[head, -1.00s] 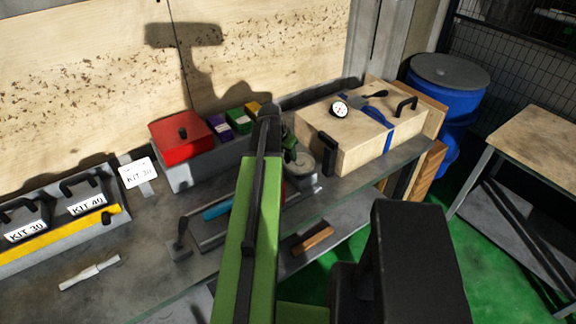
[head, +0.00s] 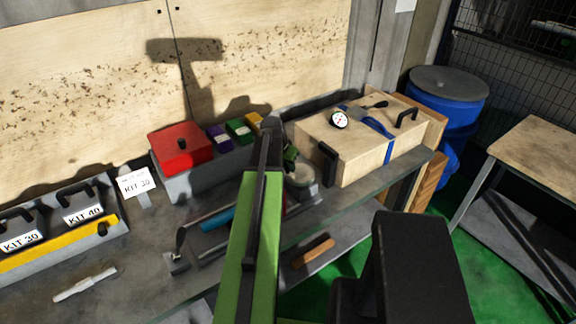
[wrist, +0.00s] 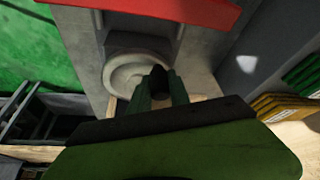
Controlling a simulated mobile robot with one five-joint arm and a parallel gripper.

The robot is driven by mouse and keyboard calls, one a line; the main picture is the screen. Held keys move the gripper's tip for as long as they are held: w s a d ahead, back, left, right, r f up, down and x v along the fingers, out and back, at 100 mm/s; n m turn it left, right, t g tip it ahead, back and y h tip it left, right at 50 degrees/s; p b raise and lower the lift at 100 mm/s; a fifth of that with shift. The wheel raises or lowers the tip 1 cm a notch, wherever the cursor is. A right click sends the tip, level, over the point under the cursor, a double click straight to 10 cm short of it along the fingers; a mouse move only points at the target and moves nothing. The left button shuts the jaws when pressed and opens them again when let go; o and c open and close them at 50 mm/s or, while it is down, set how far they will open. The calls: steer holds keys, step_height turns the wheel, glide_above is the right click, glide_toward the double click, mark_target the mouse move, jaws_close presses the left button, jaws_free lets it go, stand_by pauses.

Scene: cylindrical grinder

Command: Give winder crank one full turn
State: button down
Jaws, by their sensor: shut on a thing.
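The winder shows as a pale round disc (head: 302,176) on a grey mount at the right end of the bench fixture. It also shows in the wrist view (wrist: 128,76). My gripper (head: 290,157) is at the disc's upper left in the head view, partly hidden behind my arm. In the wrist view, my gripper's green fingers (wrist: 160,88) are shut on a dark crank knob (wrist: 158,74) at the disc's right side. The rest of the crank is hidden by the fingers.
A wooden case (head: 362,150) with a black handle stands close right of the winder. A red-lidded box (head: 180,150) and small coloured boxes (head: 237,130) stand behind. A wooden-handled tool (head: 313,253) lies on the lower shelf. A blue drum (head: 448,100) stands beyond.

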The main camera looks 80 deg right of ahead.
mark_target(297, 166)
steer(key=shift+w+d+m+g+y, duration=0.15)
steer(key=shift+d+m+g+y, duration=0.15)
steer(key=shift+m, duration=0.7)
steer(key=d+m, duration=0.1)
steer(key=m, duration=0.1)
steer(key=d+m+g+y, duration=0.1)
steer(key=m, duration=0.1)
steer(key=shift+m, duration=0.3)
steer(key=m, duration=0.1)
steer(key=s+d+m+y, duration=0.1)
steer(key=m, duration=0.1)
steer(key=shift+g, duration=0.4)
steer(key=shift+s+d+m+y, duration=0.2)
steer(key=shift+m+y, duration=0.1)
steer(key=shift+m, duration=0.35)
steer(key=shift+s+d+m+y, duration=0.1)
steer(key=shift+s+m+y, duration=0.15)
steer(key=shift+m, duration=0.4)
steer(key=c, duration=1.2)
jaws_free()
steer(key=shift+c, duration=0.2)
